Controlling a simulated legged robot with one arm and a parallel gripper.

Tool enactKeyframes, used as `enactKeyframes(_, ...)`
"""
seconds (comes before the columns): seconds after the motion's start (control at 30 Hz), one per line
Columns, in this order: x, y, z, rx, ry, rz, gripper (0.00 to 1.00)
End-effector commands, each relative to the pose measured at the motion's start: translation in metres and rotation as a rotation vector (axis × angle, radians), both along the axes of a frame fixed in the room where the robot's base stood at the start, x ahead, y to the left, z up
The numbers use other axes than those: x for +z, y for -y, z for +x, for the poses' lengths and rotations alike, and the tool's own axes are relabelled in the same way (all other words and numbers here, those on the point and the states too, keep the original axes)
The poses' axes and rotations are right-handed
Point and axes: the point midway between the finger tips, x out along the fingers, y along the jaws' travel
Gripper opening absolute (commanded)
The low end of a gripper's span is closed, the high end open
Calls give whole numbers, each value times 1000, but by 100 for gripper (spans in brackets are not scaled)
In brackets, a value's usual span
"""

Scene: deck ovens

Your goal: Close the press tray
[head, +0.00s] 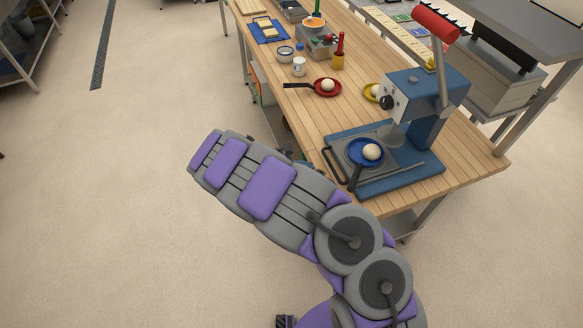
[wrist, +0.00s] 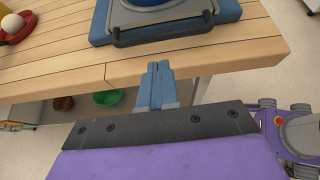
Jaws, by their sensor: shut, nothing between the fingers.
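The blue dough press (head: 425,95) stands on the near right end of the wooden table. Its grey tray (head: 343,150) sticks out to the left from under the press head, over the blue base. A dark bar handle (head: 329,167) runs along the tray's front. A blue pan (head: 357,158) with a pale dough ball (head: 371,152) rests on the tray. In the wrist view, the tray's handle (wrist: 162,37) spans the top. My gripper (wrist: 155,68) is shut and empty, near the table edge and apart from the handle. My arm hides the gripper in the head view.
The press lever (head: 437,22) has a red grip and points up. Open floor lies left.

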Motion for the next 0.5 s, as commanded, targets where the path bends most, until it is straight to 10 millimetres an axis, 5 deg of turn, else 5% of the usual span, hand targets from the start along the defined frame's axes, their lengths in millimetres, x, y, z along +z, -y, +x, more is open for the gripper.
enactKeyframes(0.2, -14, 33, 10, -2, -1, -4, 0)
enactKeyframes(0.5, -17, 50, 17, 0, 0, -3, 0)
